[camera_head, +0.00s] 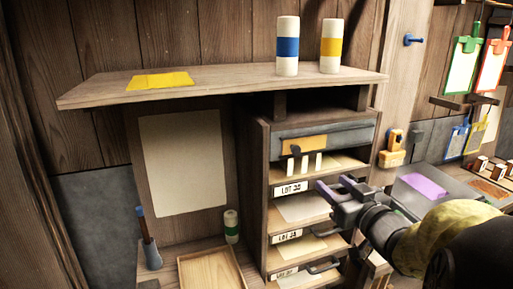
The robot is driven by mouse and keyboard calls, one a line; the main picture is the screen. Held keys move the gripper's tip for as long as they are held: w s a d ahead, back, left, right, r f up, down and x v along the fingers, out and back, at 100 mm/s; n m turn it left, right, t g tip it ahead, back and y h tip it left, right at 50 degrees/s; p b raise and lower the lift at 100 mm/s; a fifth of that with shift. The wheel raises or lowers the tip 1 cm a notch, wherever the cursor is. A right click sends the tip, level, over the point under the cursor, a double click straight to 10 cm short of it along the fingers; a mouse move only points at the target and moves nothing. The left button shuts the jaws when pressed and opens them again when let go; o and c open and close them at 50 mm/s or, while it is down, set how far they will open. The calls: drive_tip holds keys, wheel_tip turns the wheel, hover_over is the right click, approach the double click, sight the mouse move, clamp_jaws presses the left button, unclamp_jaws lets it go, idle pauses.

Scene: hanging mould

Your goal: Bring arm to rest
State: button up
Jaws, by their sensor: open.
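My gripper (335,190) is open and empty at the right of the view. It is in front of the wooden rack (255,190), near the shelf labelled LOT 35. Its fingers point left toward the rack, and I cannot tell whether they touch it. My arm comes in from the lower right, with a yellowish sleeve on it. The gripper and arm hide part of the rack's right side and lower shelves.
A wooden shelf (230,88) overhangs the rack, bearing a blue-banded cylinder (287,47), a yellow-banded cylinder (331,47) and a yellow cloth (160,81). Clipboards (464,65) hang at right above a cluttered bench.

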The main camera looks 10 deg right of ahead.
wheel_tip(320, 180, down, 14)
drive_tip(key=a+m+g+h, duration=0.3)
drive_tip(key=g+h, duration=0.1)
drive_tip(key=g, duration=0.3)
drive_tip(key=s+a+f+n+g+y, duration=0.1)
drive_tip(key=s+a+f+g, duration=0.7)
drive_tip(key=s+a+f, duration=0.1)
drive_tip(key=shift+s+a+f, duration=0.25)
drive_tip(key=shift+s+f, duration=0.55)
drive_tip(key=shift+s, duration=0.2)
